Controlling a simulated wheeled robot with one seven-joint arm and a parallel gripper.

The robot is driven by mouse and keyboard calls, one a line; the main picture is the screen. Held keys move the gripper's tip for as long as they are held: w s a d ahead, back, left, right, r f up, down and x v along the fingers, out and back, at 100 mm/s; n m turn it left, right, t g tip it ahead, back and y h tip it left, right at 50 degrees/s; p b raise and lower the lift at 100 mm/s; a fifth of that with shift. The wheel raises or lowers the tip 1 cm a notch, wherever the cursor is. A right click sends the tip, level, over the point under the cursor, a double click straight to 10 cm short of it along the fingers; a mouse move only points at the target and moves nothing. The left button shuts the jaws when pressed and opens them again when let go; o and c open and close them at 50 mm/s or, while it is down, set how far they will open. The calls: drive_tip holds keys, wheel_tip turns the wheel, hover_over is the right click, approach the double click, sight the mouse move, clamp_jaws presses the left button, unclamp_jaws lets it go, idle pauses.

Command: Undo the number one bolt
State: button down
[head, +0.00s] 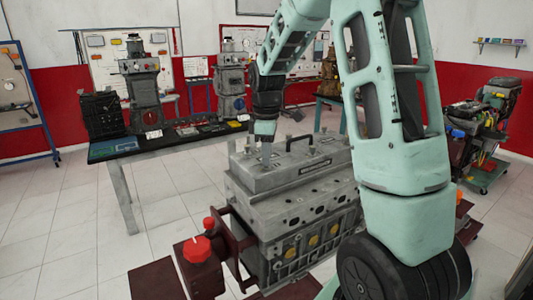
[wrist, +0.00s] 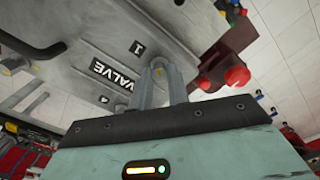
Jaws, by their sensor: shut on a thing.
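The grey engine block (head: 300,215) stands on a dark red stand, with a grey valve cover (head: 270,178) on top. In the wrist view the cover (wrist: 85,75) bears a "VALVE" plate (wrist: 112,73) and the marks 1 and 4. My gripper (head: 266,158) points down at the left part of the cover. In the wrist view my gripper's two grey fingers (wrist: 162,85) are shut on the number one bolt (wrist: 159,71), just beside the mark 1. The fingers hide part of the bolt, so its seating is unclear.
A black handle (head: 301,143) rises from the cover, with other bolts around it. A red knob (head: 197,249) sits on the stand at left front. A workbench (head: 115,152) with equipment stands behind left. A trainer engine on a cart (head: 487,120) is at right.

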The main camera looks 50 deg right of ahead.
drive_tip(key=n+p, duration=0.1)
drive_tip(key=n, duration=0.5)
idle(0.6)
drive_tip(key=c, duration=1.3)
unclamp_jaws()
drive_tip(key=shift+c, duration=0.2)
wheel_tip(320, 180, up, 18)
drive_tip(key=b, duration=0.2)
drive_tip(key=shift+f+b, duration=0.25)
drive_tip(key=shift+b, duration=0.05)
